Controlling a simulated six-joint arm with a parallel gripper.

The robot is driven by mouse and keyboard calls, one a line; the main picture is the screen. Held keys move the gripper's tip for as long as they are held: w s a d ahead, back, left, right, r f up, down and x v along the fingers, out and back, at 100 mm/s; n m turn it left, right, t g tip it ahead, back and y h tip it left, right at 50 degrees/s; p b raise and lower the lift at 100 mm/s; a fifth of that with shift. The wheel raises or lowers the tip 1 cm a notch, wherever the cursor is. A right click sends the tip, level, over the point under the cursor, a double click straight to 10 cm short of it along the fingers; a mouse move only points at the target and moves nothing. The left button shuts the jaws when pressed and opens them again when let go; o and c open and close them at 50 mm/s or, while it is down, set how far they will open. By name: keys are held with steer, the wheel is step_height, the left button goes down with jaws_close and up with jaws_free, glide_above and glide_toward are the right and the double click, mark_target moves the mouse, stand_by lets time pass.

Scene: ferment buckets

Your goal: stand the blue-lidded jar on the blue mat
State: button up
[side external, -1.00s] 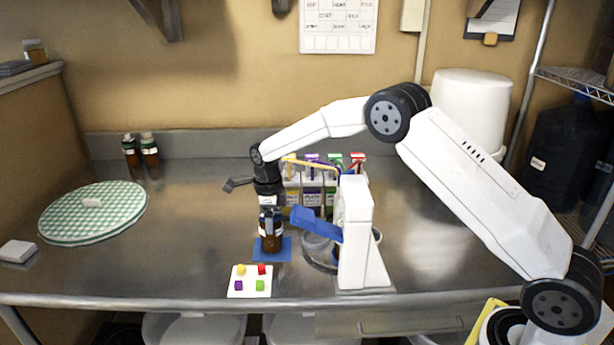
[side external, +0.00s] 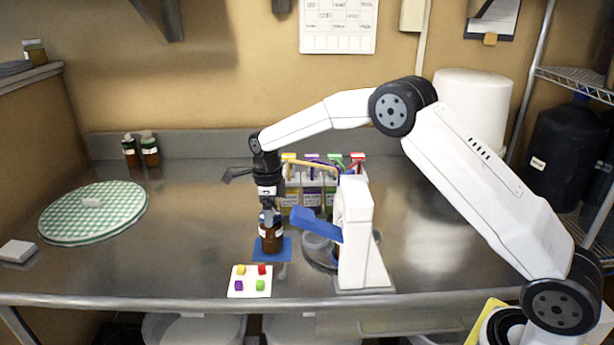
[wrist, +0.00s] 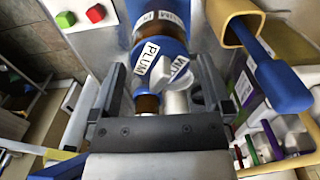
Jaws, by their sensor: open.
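The blue-lidded jar (side external: 271,238) is brown with a pale label and stands upright on the blue mat (side external: 285,252), its base within the mat's edges. My gripper (side external: 268,207) is directly above the jar, pointing down, with its fingertips close to the lid. In the wrist view the blue lid (wrist: 166,62), with "PLUM" labels, lies between the two spread fingers of my gripper (wrist: 158,88). The fingers are open, with a gap visible on the lid's sides. Part of the jar's top is hidden by the gripper in the side view.
A white stand with a blue arm (side external: 355,232) is close on the right. A row of colour-topped containers (side external: 313,190) stands behind. A white plate with coloured blocks (side external: 249,281) lies in front. A green checked round mat (side external: 93,215) lies left; the steel between is clear.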

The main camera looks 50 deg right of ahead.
step_height(320, 180, up, 10)
steer(key=shift+f, duration=0.2)
stand_by(0.7)
steer(key=s+a+n+t+y, duration=0.4)
steer(key=s+a+y, duration=0.3)
steer(key=s+a, duration=0.65)
steer(key=s+d+f+n+h, duration=0.3)
steer(key=s+d+n, duration=0.3)
steer(key=n, duration=0.5)
steer(key=s+d+f+n+g+h, duration=0.1)
steer(key=s+d+f+n+h, duration=0.3)
steer(key=s+d+n, duration=0.3)
steer(key=shift+s+d+f+n, duration=0.25)
steer(key=shift+s+n, duration=1.25)
steer(key=shift+n, duration=1)
